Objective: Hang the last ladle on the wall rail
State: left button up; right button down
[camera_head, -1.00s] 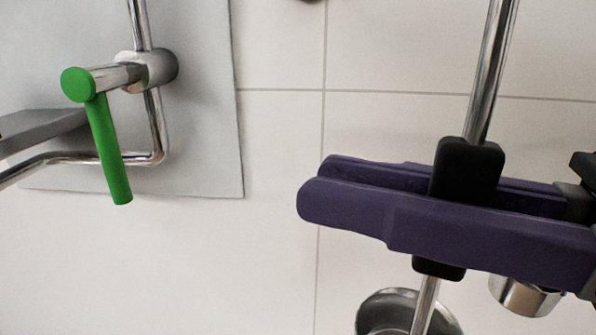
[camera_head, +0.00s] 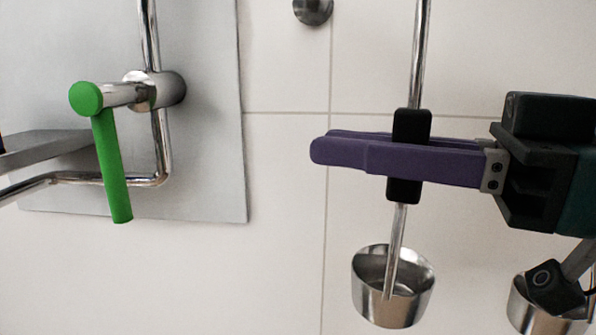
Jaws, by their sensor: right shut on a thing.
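My right gripper (camera_head: 345,151) has purple fingers and comes in from the right. It is shut on the black grip of a ladle (camera_head: 393,285). The ladle hangs upright, with its steel rod rising out of the top of the picture and its round steel bowl below the fingers. The upper end of the ladle is out of view. The wall rail cannot be made out; a round metal knob (camera_head: 313,10) shows on the tiled wall at the top edge. My left gripper is not clearly in view.
At the left, a green-handled lever (camera_head: 112,170) sits on a bent steel pipe (camera_head: 160,130) before a grey wall panel (camera_head: 215,60). A second steel bowl (camera_head: 530,308) is partly hidden at the lower right. The tiled wall (camera_head: 280,250) between is bare.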

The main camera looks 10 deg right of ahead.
jog(key=shift+w+d+f+b, duration=0.1)
jog(key=shift+w+f+b, duration=0.15)
jog(key=shift+f+b, duration=0.4)
jog(key=shift+w+d+f+b, duration=0.1)
jog(key=shift+w+f+b, duration=0.1)
jog(key=shift+f+b, duration=0.45)
jog(key=shift+f, duration=0.1)
jog(key=c, duration=0.8)
grip_release()
jog(key=shift+o, duration=0.2)
jog(key=shift+f, duration=0.1)
